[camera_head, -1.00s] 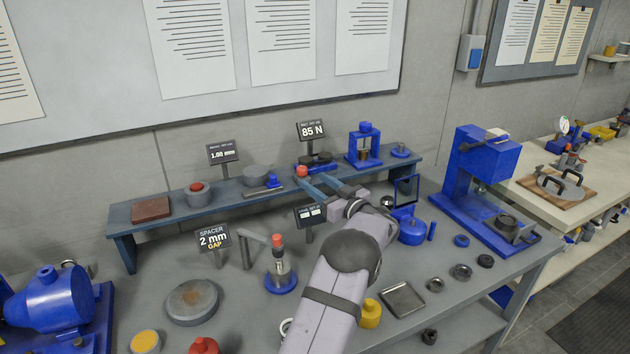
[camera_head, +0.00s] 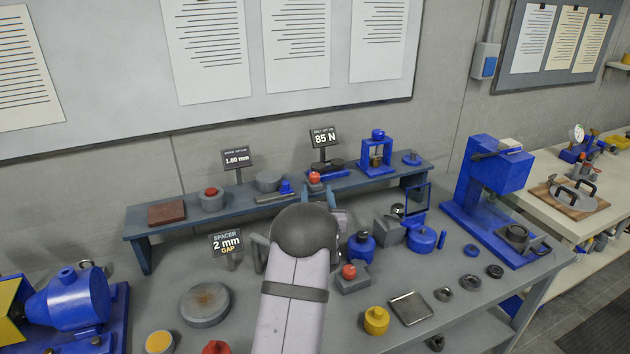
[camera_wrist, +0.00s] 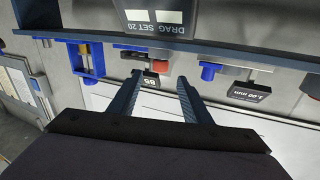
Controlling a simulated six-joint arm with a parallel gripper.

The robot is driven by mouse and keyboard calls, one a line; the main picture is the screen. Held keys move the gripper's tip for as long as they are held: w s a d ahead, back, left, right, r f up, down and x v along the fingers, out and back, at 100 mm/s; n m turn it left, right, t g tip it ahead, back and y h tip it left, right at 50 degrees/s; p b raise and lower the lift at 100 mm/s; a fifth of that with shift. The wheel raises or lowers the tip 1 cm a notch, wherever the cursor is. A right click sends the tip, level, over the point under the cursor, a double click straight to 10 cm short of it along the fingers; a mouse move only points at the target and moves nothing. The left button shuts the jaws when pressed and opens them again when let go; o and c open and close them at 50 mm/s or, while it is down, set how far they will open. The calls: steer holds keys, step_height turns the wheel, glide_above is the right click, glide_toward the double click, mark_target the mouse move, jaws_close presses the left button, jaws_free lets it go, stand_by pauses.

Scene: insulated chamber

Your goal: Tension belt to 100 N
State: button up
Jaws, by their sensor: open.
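The belt tension device stands on the raised shelf, with a black belt part (camera_head: 335,163) on a blue base, a red knob (camera_head: 315,178) at its left front, and a sign (camera_head: 324,138) reading 85 N behind it. My gripper (camera_head: 318,193) is open and empty, just in front of and below the red knob, seemingly apart from it. In the wrist view, which is upside down, the red knob (camera_wrist: 160,69) shows between and beyond the two fingertips (camera_wrist: 160,80). My forearm hides part of the bench in the head view.
A DRAG SET 20 sign (camera_wrist: 155,18) is close to the gripper in the wrist view. A 1.00 mm sign (camera_head: 237,160) and red-topped cup (camera_head: 212,198) are left on the shelf. A blue frame press (camera_head: 376,153) is right of the device. A spacer sign (camera_head: 227,243) stands on the bench.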

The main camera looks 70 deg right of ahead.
mark_target(315, 179)
steer(key=shift+n, duration=0.5)
steer(key=shift+d, duration=0.1)
steer(key=shift+p+x, duration=0.45)
steer(key=shift+x, duration=0.4)
steer(key=shift+p+x, duration=1)
steer(key=shift+x, duration=1.75)
steer(key=shift+w, duration=0.1)
steer(key=c, duration=1)
